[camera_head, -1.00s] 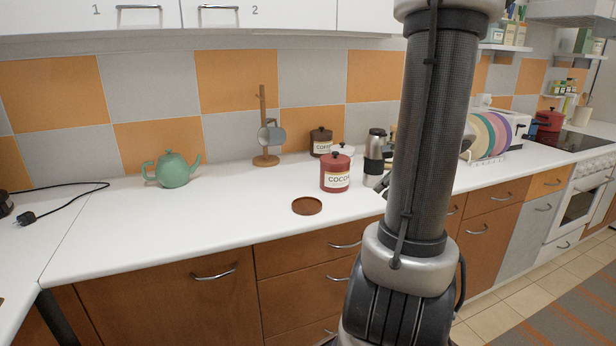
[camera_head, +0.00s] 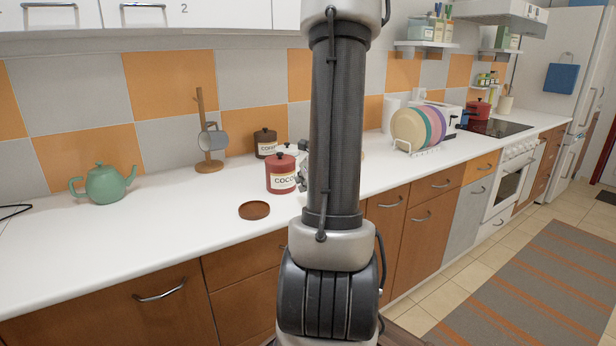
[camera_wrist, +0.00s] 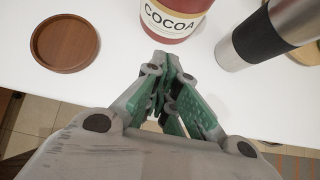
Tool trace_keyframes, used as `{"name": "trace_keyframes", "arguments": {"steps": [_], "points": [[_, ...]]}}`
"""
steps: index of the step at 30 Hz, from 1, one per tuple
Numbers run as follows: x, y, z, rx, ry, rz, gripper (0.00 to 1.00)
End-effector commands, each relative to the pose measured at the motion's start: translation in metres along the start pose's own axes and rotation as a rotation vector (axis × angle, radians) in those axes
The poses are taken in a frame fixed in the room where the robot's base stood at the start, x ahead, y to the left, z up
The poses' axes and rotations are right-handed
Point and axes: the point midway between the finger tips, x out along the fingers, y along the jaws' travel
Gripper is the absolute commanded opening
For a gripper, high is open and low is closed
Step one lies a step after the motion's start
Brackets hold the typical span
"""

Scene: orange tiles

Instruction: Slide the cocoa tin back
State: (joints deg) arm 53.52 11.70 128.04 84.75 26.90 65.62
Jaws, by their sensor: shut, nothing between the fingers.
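The red cocoa tin (camera_head: 280,166) with a dark red lid and cream label stands upright on the white counter. In the wrist view its lower part and label (camera_wrist: 176,16) show at the top edge. My gripper (camera_wrist: 174,62) is shut and empty, its tips pointing at the front of the tin near its base. I cannot tell whether they touch it. In the head view a bit of my gripper (camera_head: 303,168) shows at the tin's right side; the rest is hidden behind my arm.
A round brown wooden dish (camera_head: 254,210) lies in front of the tin, to its left. A steel flask (camera_wrist: 268,34) stands right of it. A brown canister (camera_head: 265,143) and a partly hidden white one (camera_head: 287,150) stand behind. A mug tree (camera_head: 207,140) and teapot (camera_head: 104,184) are further left.

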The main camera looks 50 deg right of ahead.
Motion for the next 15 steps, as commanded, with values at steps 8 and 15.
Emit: {"name": "trace_keyframes", "arguments": {"steps": [8,15], "points": [[0.043,0.001,0.017,-0.003,-0.001,0.001,0.00],[0.053,0.000,0.028,-0.002,0.000,0.001,0.00]]}}
